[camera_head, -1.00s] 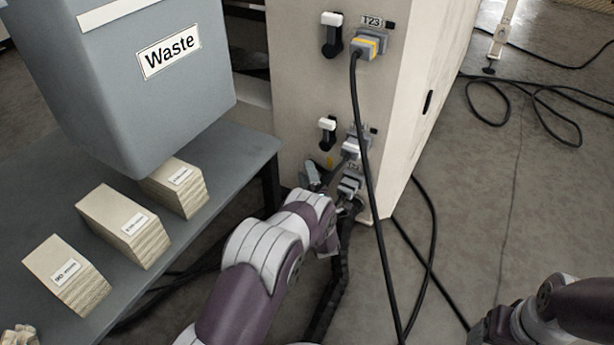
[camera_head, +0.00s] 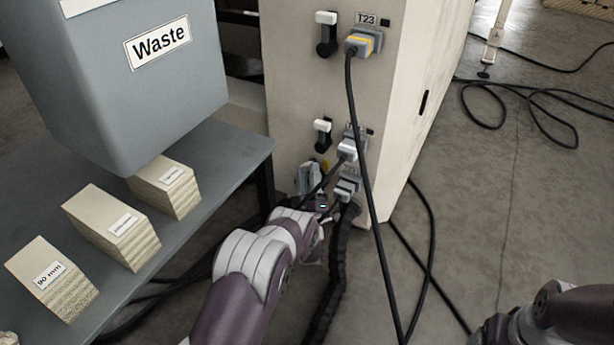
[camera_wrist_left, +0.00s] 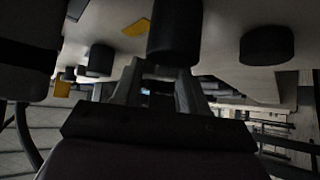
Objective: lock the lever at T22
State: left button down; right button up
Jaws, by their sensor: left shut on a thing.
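On the beige cabinet, a black lever with a white handle (camera_head: 322,128) sits beside the middle plug (camera_head: 347,150); the small tag there is unreadable. A lower plug (camera_head: 347,187) sits beneath it. My left gripper (camera_head: 309,180) is low on the cabinet face, below that lever and left of the lower plug. In the left wrist view its fingers (camera_wrist_left: 160,88) are shut on a dark cylindrical part (camera_wrist_left: 175,32); I cannot tell whether it is a lever. Any lever beside the lower plug is hidden. My right gripper is out of view; only its arm shows.
Above is the T23 label (camera_head: 366,19) with its lever (camera_head: 326,35) and yellow-banded plug (camera_head: 364,43). A black cable (camera_head: 362,150) hangs in front of the cabinet.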

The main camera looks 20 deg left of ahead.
pick_arm(q)
jog(key=shift+f+h, duration=0.1)
jog(key=shift+h, duration=0.2)
jog(key=c, duration=0.6)
grip_release()
jog(key=p+v, duration=0.5)
jog(key=v, duration=0.7)
jog(key=shift+s+d+f+p, duration=0.15)
jog(key=shift+s+f+p, duration=0.05)
jog(key=shift+f+p, duration=0.1)
